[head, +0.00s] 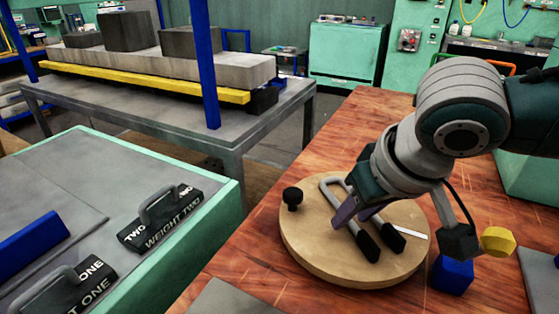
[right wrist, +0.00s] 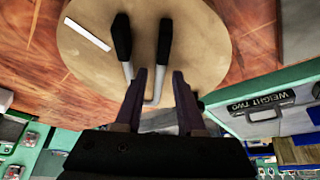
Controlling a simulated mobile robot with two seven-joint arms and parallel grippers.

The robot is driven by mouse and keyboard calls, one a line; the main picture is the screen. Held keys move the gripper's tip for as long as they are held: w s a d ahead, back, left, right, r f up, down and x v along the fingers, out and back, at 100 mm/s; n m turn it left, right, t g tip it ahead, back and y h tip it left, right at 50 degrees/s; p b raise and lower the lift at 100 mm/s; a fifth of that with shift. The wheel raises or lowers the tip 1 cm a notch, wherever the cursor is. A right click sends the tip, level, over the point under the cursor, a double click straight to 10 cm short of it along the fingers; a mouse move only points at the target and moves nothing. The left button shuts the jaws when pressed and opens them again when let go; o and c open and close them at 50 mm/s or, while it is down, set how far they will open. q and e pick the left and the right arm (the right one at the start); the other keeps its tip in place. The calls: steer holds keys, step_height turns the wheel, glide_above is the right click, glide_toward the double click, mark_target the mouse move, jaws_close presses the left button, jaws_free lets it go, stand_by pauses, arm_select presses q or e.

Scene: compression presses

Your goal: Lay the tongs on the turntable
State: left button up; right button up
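The tongs (head: 362,240), a U-shaped pale metal piece with two black handles, lie on the round wooden turntable (head: 312,254). In the right wrist view the tongs (right wrist: 121,38) lie on the turntable (right wrist: 82,62) with the handles pointing away from me and the bend towards me. My right gripper (head: 355,214) is over the turntable, at the bend end of the tongs. In the right wrist view its two purple fingers (right wrist: 159,72) stand apart, with the bend showing between them. I see no grip on the tongs. My left gripper is not in view.
A black knob (head: 291,196) and a white strip (head: 413,233) are on the turntable. A blue block (head: 452,276) stands at its right, near a yellow knob-like piece (head: 497,241). Weight two (head: 160,230) is on a green-edged bench at left.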

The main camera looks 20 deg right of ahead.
steer(key=p+v, duration=0.4)
steer(key=v, duration=0.7)
steer(key=s+a+f+n+y, duration=0.25)
steer(key=s+a, duration=0.25)
steer(key=a, duration=0.3)
steer(key=shift+g+h, duration=0.7)
steer(key=shift+h, duration=0.25)
steer(key=s+d+f, duration=0.1)
steer(key=s, duration=0.2)
steer(key=s+d+f, duration=0.1)
steer(key=s, duration=0.2)
steer(key=s+d+f, duration=0.1)
steer(key=s+d, duration=0.1)
steer(key=s, duration=0.1)
steer(key=shift+s+f, duration=0.15)
steer(key=shift+s, duration=0.1)
